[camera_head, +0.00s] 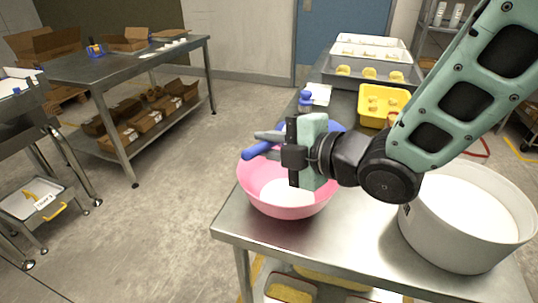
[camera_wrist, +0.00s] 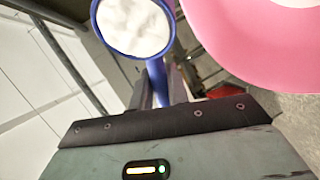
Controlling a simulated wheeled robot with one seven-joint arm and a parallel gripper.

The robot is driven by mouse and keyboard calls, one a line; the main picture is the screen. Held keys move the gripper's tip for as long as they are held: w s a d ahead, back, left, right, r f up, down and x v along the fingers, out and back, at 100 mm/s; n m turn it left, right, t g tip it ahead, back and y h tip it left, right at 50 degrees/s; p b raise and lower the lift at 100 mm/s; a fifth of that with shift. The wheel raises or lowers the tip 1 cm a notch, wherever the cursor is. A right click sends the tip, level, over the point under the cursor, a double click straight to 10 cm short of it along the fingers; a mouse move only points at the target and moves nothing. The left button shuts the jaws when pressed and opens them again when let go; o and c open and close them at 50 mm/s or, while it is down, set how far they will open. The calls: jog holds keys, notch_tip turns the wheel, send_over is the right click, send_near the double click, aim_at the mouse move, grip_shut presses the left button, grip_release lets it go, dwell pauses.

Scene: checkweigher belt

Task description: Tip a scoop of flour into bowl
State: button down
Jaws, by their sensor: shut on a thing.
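My gripper (camera_head: 268,144) is shut on the handle of a blue scoop (camera_head: 256,150), above the pink bowl (camera_head: 285,206). In the wrist view the scoop (camera_wrist: 97,28) is full of white flour (camera_wrist: 135,25), and its handle runs down between my fingers (camera_wrist: 163,92). The bowl has white matter (camera_head: 287,190) in its bottom; its pink side (camera_wrist: 270,75) shows at the right of the wrist view. In the head view my gripper hides part of the scoop and bowl. A large pale tub (camera_head: 450,239) of white flour stands at the right on the steel table.
A yellow tray (camera_head: 386,91) with yellow pieces stands behind the bowl. A blue-capped container (camera_head: 305,102) stands near it. Trays (camera_head: 365,83) of yellow pieces lie farther back. Bare steel tabletop (camera_head: 355,230) lies between bowl and tub. The bowl is close to the table's left edge.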

jog(key=shift+s+f+n+t+y+b, duration=0.1)
jog(key=shift+f+n+t+y+b, duration=0.4)
jog(key=shift+b, duration=2.6)
jog(key=shift+r+t+y+b, duration=0.15)
jog(key=shift+t+y+b, duration=0.15)
jog(key=shift+b, duration=0.3)
jog(key=shift+r, duration=0.2)
